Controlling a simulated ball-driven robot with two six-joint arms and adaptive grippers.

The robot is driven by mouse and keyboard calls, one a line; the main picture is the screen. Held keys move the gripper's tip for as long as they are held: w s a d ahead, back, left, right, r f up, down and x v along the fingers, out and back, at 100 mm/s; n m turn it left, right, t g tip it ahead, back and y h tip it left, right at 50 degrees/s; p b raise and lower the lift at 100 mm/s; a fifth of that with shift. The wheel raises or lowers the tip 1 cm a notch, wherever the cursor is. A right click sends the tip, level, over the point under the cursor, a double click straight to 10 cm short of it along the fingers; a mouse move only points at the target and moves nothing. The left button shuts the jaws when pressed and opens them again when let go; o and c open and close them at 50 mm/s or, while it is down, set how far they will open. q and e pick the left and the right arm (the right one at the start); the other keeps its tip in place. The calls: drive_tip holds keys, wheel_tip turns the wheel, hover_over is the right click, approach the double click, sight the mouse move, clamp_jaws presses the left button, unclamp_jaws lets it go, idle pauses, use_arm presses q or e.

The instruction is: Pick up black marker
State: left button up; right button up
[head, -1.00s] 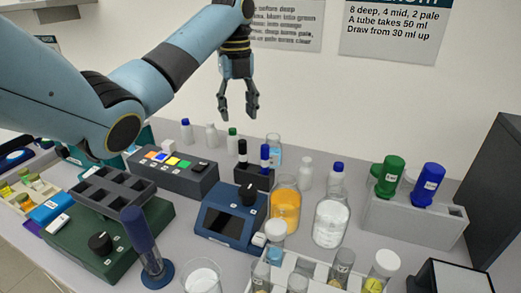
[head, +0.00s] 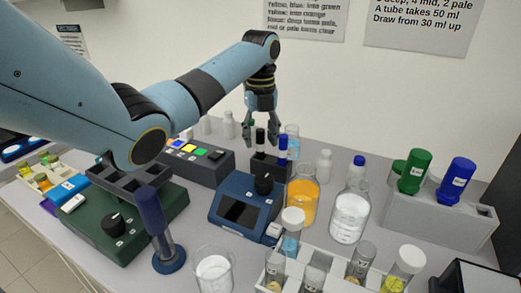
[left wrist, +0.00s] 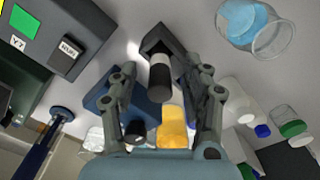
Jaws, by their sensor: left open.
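The black marker (head: 260,138) stands upright in a dark holder (head: 267,172), beside a blue marker (head: 282,148). My left gripper (head: 261,133) is open, pointing down, with its fingers to either side of the black marker's top. In the left wrist view, the black marker (left wrist: 160,82) shows its black cap and a white band between the open fingers (left wrist: 166,74). I see no clear contact between fingers and marker. The holder (left wrist: 157,38) shows behind it there. My right gripper is not in view.
A blue device (head: 245,208) with a knob stands in front of the holder. An orange-filled bottle (head: 302,202) and a clear bottle with white contents (head: 350,215) stand to the right. A button box (head: 193,163) is left. A beaker (head: 292,136) stands close behind.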

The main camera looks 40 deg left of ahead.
use_arm(q)
drive_tip(key=shift+c, duration=0.2)
drive_tip(key=c, duration=0.9)
drive_tip(key=shift+r, duration=0.15)
